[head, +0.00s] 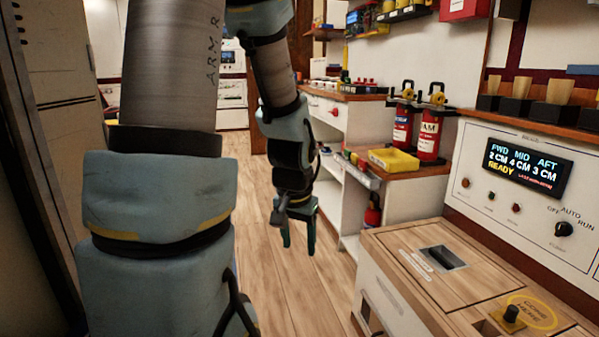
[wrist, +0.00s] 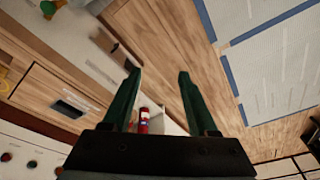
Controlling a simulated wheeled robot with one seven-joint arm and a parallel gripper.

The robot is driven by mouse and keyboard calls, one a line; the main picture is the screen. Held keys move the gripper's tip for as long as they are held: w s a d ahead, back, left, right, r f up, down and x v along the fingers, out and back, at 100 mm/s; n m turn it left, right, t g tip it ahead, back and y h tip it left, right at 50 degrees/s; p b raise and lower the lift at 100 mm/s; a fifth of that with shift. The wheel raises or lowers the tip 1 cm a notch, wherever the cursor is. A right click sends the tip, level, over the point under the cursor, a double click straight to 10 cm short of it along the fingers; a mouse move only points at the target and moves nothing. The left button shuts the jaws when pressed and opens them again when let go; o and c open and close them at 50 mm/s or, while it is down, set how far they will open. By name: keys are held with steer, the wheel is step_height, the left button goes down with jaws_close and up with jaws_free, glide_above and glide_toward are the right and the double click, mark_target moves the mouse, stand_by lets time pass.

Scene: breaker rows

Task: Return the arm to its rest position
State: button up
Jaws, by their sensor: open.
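My gripper (head: 297,235) hangs over the wooden floor in the head view, left of the wood-topped counter and pointing down. Its two green fingers are apart, with nothing between them. In the wrist view my gripper (wrist: 158,75) also shows open and empty, with the floor and a shelf side beyond the fingers. My arm is extended forward and bends down at the elbow.
The wood-topped counter (head: 405,255) with a recessed handle and a black knob is at right. A control panel (head: 525,170) stands behind it. Red extinguishers (head: 430,135) and a yellow tray (head: 393,160) sit farther back. The floor (head: 300,285) around the gripper is clear.

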steer(key=s+a+r+n+g+p, duration=0.1)
steer(key=s+a+r+n, duration=0.35)
steer(key=a, duration=0.25)
step_height(320, 180, up, 27)
steer(key=p, duration=2.8)
steer(key=shift+s+d+m, duration=0.15)
steer(key=shift+d+m, duration=0.05)
steer(key=shift+m, duration=0.15)
steer(key=shift+o, duration=0.4)
steer(key=shift+f, duration=0.15)
